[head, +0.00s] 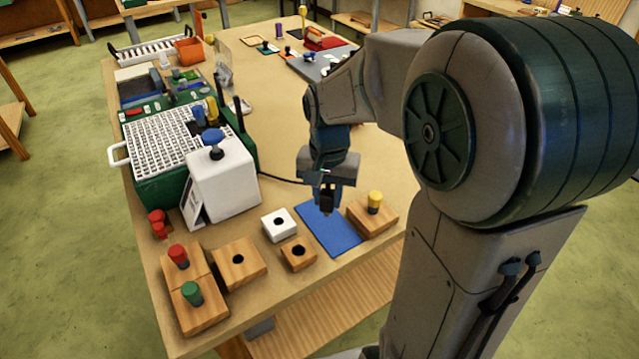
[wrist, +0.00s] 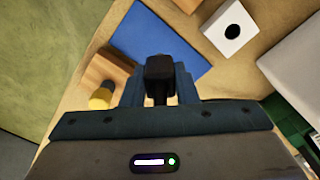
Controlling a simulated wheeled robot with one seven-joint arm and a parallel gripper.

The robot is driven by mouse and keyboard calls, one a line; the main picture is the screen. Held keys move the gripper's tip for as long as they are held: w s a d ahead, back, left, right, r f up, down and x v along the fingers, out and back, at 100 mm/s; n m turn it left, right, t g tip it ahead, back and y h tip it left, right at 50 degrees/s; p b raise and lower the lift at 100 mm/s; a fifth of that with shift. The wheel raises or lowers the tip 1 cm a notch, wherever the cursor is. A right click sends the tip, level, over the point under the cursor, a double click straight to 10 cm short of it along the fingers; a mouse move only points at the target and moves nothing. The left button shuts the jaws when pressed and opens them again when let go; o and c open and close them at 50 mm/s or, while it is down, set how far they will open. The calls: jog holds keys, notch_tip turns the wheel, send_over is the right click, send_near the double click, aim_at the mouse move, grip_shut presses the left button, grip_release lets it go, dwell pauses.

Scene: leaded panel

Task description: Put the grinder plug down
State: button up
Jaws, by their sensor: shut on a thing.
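My gripper (head: 327,203) is shut on the grinder plug (wrist: 159,78), a black block with a cord. In the wrist view the plug sits between the two fingers. I cannot tell whether the plug touches the mat. The grinder (head: 158,150) is green with a white grid top and stands to the left. A black cord (head: 280,180) runs from it toward my gripper.
A wooden block with a yellow knob (head: 374,205) stands just right of the mat. A white block with a hole (head: 279,223) and a small wooden block with a hole (head: 298,253) stand left of it. A white box with a blue knob (head: 222,178) stands beside the grinder.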

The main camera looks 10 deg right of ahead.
jog(key=shift+w+d+f+p, duration=0.1)
jog(key=shift+w+f, duration=0.25)
jog(key=shift+f, duration=0.55)
jog(key=shift+w+d+f+p, duration=0.15)
jog(key=shift+w+f, duration=0.15)
jog(key=shift+f, duration=0.55)
jog(key=shift+w+d+f+p, duration=0.1)
jog(key=shift+w+f, duration=0.25)
jog(key=shift+f, duration=0.55)
jog(key=shift+f, duration=0.1)
jog(key=o, duration=1.1)
jog(key=shift+c, duration=0.2)
